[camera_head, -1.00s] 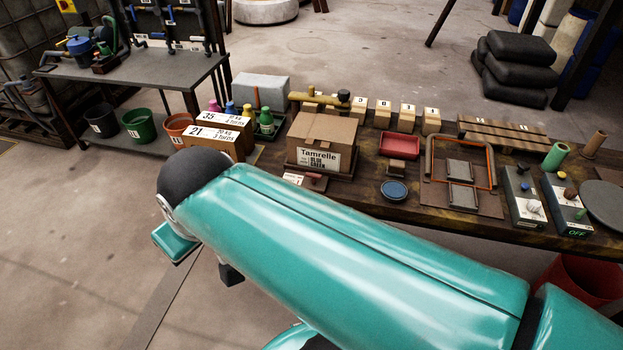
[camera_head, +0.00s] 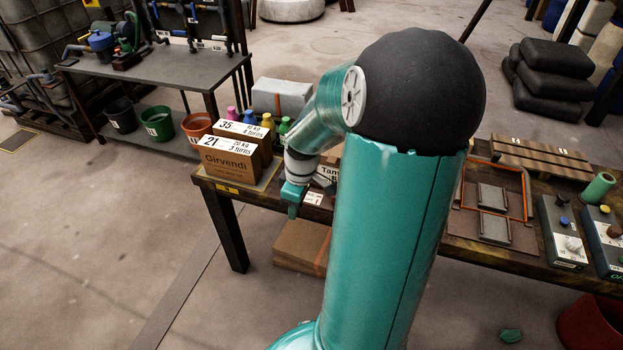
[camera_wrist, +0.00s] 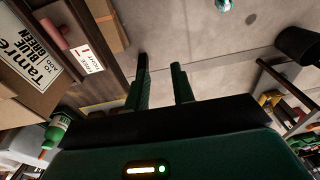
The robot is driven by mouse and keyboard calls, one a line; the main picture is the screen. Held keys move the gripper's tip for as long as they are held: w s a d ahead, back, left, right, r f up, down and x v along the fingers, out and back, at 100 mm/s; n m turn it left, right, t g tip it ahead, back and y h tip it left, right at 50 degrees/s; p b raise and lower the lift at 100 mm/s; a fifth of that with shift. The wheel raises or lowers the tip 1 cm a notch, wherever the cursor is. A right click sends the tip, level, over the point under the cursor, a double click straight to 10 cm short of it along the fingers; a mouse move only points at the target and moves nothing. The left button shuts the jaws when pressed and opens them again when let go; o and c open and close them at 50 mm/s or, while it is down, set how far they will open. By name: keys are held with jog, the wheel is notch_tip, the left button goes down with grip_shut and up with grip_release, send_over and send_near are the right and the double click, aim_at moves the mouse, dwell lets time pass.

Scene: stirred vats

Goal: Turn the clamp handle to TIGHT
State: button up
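A short red handle (camera_wrist: 55,34) lies along the front of the bench, beside a small white card (camera_wrist: 86,60), in the wrist view. It looks like the clamp handle; the card's words are too small to read surely. In the head view the card (camera_head: 313,198) shows at the bench's front edge, and the handle is mostly hidden by my arm. My gripper (camera_wrist: 161,62) has its two green fingers apart with nothing between them. In the head view my gripper (camera_head: 293,207) hangs just in front of the bench edge, left of the card and apart from it.
The Tamrelle box (camera_wrist: 25,65) stands behind the handle. Cartons (camera_head: 228,158) and bottles stand at the bench's left end. A brown box (camera_head: 300,245) is on the floor below. Control boxes (camera_head: 562,235) sit at right. The floor left of the bench is clear.

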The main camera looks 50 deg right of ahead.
jog(key=s+d+f+t+y, duration=0.25)
jog(key=d+f, duration=0.25)
jog(key=d, duration=0.3)
jog(key=n+t+h, duration=0.1)
jog(key=t+h, duration=0.1)
jog(key=t, duration=0.4)
send_near(334, 200)
jog(key=shift+g+y, duration=0.25)
jog(key=x, duration=0.6)
jog(key=w+r+x, duration=0.1)
jog(key=x, duration=0.3)
jog(key=shift+d+r, duration=0.1)
jog(key=shift+d, duration=0.3)
grip_shut()
